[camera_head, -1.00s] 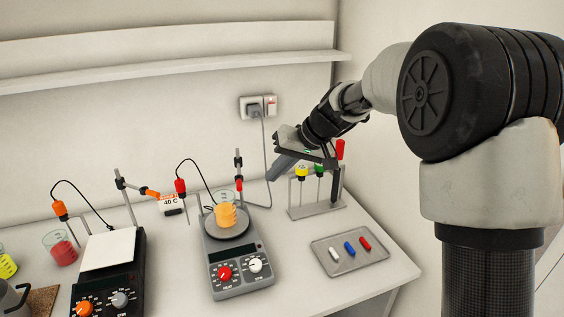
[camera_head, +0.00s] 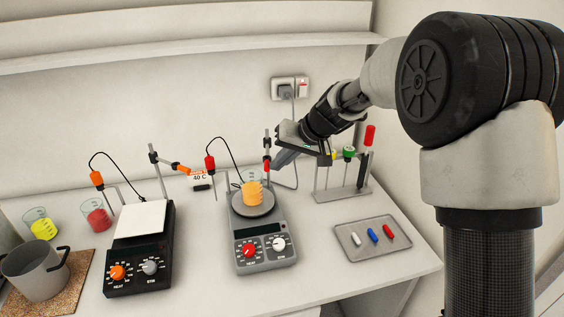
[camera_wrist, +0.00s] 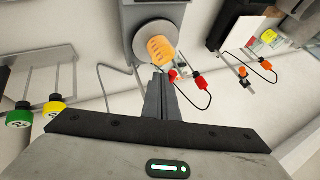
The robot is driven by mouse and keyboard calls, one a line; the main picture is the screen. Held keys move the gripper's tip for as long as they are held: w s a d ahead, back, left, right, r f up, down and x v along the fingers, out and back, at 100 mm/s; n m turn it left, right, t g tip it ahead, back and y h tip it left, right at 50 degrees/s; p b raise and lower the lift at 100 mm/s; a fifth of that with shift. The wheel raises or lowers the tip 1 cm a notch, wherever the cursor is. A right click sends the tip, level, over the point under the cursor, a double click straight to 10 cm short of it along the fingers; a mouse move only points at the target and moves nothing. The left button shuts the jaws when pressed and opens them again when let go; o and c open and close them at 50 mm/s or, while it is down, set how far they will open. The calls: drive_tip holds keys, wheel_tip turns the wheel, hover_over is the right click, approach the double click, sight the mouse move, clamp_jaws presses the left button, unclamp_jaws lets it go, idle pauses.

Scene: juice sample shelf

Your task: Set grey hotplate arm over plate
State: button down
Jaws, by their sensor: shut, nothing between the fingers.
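The grey hotplate (camera_head: 265,255) stands mid-table, with a round dark plate (camera_head: 238,207) and a beaker of orange liquid (camera_head: 253,194) on it; the beaker also shows in the wrist view (camera_wrist: 161,47). A thin post (camera_head: 266,141) rises behind it. The red end of its arm (camera_head: 267,166) is beside the post, behind the plate and not over the beaker. My gripper (camera_head: 275,165) is shut and empty, its fingertips right beside this red end. In the wrist view the fingers (camera_wrist: 158,80) point at a red part (camera_wrist: 173,75); I cannot tell whether they touch.
Left stands a black hotplate (camera_head: 138,262) with a white plate and an orange-ended arm (camera_head: 181,169). A red probe (camera_head: 209,162) hangs left of the grey hotplate. A rack (camera_head: 342,195) and a tray (camera_head: 350,243) of small bars are at right. A pot (camera_head: 35,275) stands far left.

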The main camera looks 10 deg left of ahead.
drive_tip(key=shift+m+t, duration=0.4)
drive_tip(key=shift+m, duration=0.2)
drive_tip(key=a, duration=0.1)
drive_tip(key=s+a, duration=0.1)
drive_tip(key=a, duration=0.1)
drive_tip(key=a+b, duration=0.1)
drive_tip(key=a, duration=0.1)
drive_tip(key=shift+s+a+r, duration=0.1)
drive_tip(key=shift+s, duration=0.2)
